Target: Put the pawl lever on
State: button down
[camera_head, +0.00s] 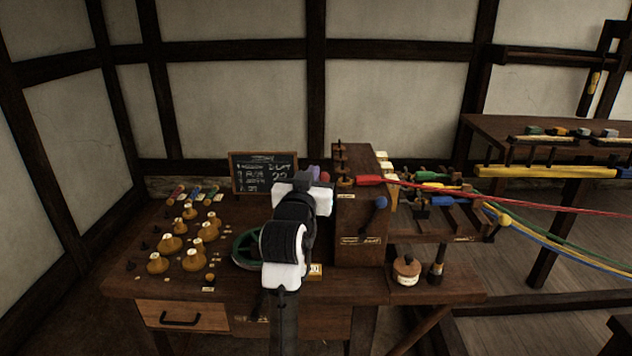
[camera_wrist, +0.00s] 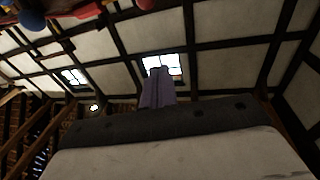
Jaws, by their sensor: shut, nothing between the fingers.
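The likely pawl lever is a short dark lever with a blue ball knob (camera_head: 380,202) on the front of the upright wooden box (camera_head: 358,220), tilted up to the right. Small labels (camera_head: 361,240) sit below it, too small to read. My gripper (camera_head: 313,172) is left of the box, its purple fingers mostly hidden behind my white wrist. In the wrist view my gripper's fingers (camera_wrist: 158,88) are together, empty and pointing up the picture. A blue ball (camera_wrist: 34,19), probably the same knob, shows at that view's top left corner, apart from the fingers.
Wooden bobbins (camera_head: 170,243) stand on the bench left of my arm. A green wheel (camera_head: 246,250) lies partly behind my arm. A chalkboard (camera_head: 263,172) stands at the back. Red, green, yellow and blue strands (camera_head: 520,206) run right from the box. A lidded pot (camera_head: 407,269) stands at the front right.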

jog(key=shift+s+a+r, duration=0.2)
jog(key=shift+s+r, duration=0.3)
jog(key=shift+s, duration=0.35)
jog(key=shift+s+a+r, duration=0.2)
jog(key=shift+s+r, duration=0.3)
jog(key=shift+s, duration=0.3)
